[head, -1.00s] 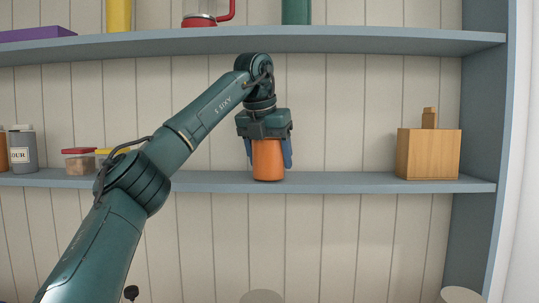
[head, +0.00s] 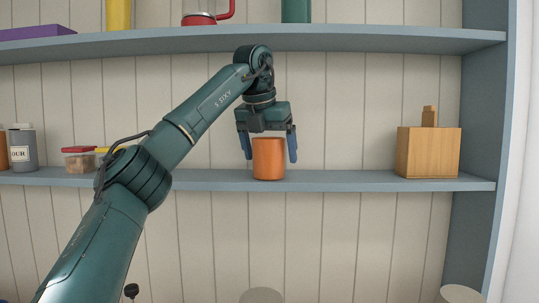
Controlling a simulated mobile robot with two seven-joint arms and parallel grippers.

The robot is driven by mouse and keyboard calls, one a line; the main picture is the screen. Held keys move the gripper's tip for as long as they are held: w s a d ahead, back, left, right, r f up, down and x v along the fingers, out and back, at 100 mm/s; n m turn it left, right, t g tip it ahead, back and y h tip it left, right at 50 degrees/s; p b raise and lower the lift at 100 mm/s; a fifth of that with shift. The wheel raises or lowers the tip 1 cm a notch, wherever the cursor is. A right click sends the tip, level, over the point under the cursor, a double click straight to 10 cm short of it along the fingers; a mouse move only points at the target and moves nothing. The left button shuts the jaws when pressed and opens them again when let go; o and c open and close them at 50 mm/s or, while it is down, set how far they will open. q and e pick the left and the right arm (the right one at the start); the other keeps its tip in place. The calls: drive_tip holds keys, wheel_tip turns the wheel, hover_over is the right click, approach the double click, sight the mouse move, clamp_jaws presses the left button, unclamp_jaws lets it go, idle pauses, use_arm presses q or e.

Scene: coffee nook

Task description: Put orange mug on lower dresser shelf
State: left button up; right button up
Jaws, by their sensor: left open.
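The orange mug (head: 268,160) stands upright on the lower dresser shelf (head: 340,181), near the middle. My left gripper (head: 269,152) is just above it, pointing down. Its two blue fingers are spread wide, one on each side of the mug's upper part, with a gap to the mug. The gripper is open and holds nothing. The mug's handle does not show. My right gripper is not in view.
A wooden box (head: 428,153) stands to the right on the same shelf. To the left are a flour canister (head: 22,150) and a red-lidded container (head: 79,161). The upper shelf (head: 380,39) runs close above my wrist. The shelf is free between mug and box.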

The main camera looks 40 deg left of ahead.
use_arm(q)
drive_tip(key=v, duration=0.6)
drive_tip(key=shift+r, duration=0.3)
drive_tip(key=shift+s, duration=0.15)
drive_tip(key=shift+d+f, duration=0.1)
